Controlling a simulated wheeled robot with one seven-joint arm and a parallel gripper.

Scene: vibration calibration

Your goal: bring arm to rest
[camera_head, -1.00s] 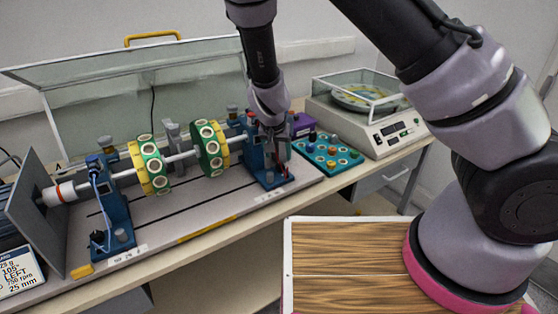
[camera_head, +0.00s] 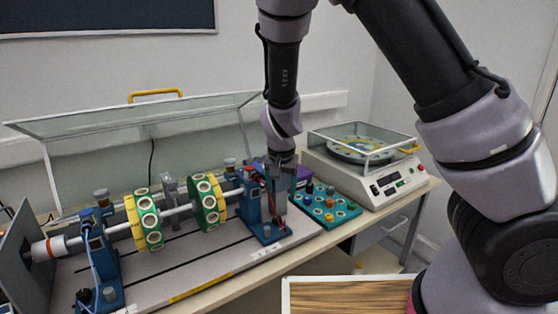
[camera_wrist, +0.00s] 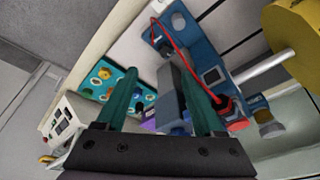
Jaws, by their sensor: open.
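My gripper (camera_head: 281,172) hangs from my arm, pointing down, close to the right bearing stand of the rotor rig. In the wrist view, my gripper (camera_wrist: 158,72) shows two dark green fingers spread apart, with a grey block visible between them. I cannot tell if the fingers touch anything. The blue right bearing stand (camera_head: 250,203) carries the shaft, and a red cable runs on it; it also shows in the wrist view (camera_wrist: 196,44). Two green and yellow discs, one left (camera_head: 148,220) and one right (camera_head: 208,203), sit on the shaft.
A teal tray with coloured pegs (camera_head: 331,207) lies right of the rig. Behind it stands a balancing instrument (camera_head: 366,181) with a clear cover. A raised clear guard (camera_head: 130,140) stands behind the rig. A wooden-topped surface (camera_head: 345,298) is at the front.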

